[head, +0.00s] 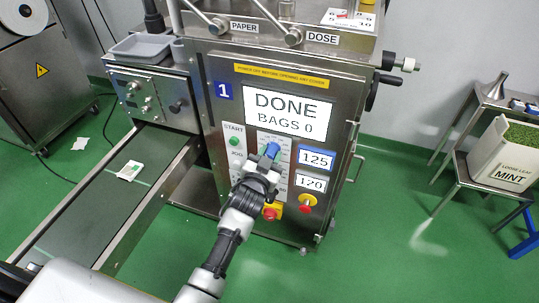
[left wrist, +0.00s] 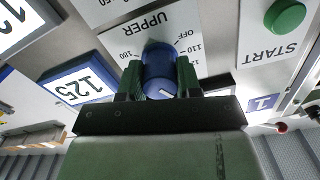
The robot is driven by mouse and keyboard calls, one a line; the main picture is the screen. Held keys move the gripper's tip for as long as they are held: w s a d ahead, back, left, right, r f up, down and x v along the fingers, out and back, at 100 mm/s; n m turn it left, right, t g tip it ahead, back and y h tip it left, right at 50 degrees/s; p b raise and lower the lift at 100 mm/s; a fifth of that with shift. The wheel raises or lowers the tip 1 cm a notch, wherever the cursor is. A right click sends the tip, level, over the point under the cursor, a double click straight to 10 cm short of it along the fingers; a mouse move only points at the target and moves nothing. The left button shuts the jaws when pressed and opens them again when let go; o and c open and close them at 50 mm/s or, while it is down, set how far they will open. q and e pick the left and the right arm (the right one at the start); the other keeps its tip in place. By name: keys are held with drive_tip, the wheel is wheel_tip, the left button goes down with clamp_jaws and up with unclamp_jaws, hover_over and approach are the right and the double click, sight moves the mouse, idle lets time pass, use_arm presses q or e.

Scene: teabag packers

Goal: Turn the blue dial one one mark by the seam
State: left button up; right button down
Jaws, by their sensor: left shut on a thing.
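The blue dial (head: 271,150) is on the front panel of the steel machine, to the right of the green START button (head: 234,141). In the left wrist view the blue dial (left wrist: 160,72) sits between the two fingers of my left gripper (left wrist: 160,82), which is shut on it. A white pointer line shows on the dial's face. The scale around it reads UPPER (left wrist: 145,25), with OFF, 110 and 180 among the marks; the fingers hide part of the scale. My left gripper (head: 268,160) reaches the dial from below in the head view. My right gripper is not in view.
Beside the dial are displays reading 125 (head: 316,160) and 120 (head: 311,183). The screen (head: 287,113) reads DONE, BAGS 0. A conveyor (head: 105,190) with a white packet (head: 130,171) lies left. A mint crate (head: 503,153) stands right.

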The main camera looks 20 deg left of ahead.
use_arm(q)
drive_tip(key=o, duration=0.9)
drive_tip(key=shift+s, duration=0.1)
drive_tip(key=shift+s, duration=0.3)
drive_tip(key=s, duration=1)
drive_tip(key=shift+a+p, duration=0.2)
drive_tip(key=shift+p, duration=0.2)
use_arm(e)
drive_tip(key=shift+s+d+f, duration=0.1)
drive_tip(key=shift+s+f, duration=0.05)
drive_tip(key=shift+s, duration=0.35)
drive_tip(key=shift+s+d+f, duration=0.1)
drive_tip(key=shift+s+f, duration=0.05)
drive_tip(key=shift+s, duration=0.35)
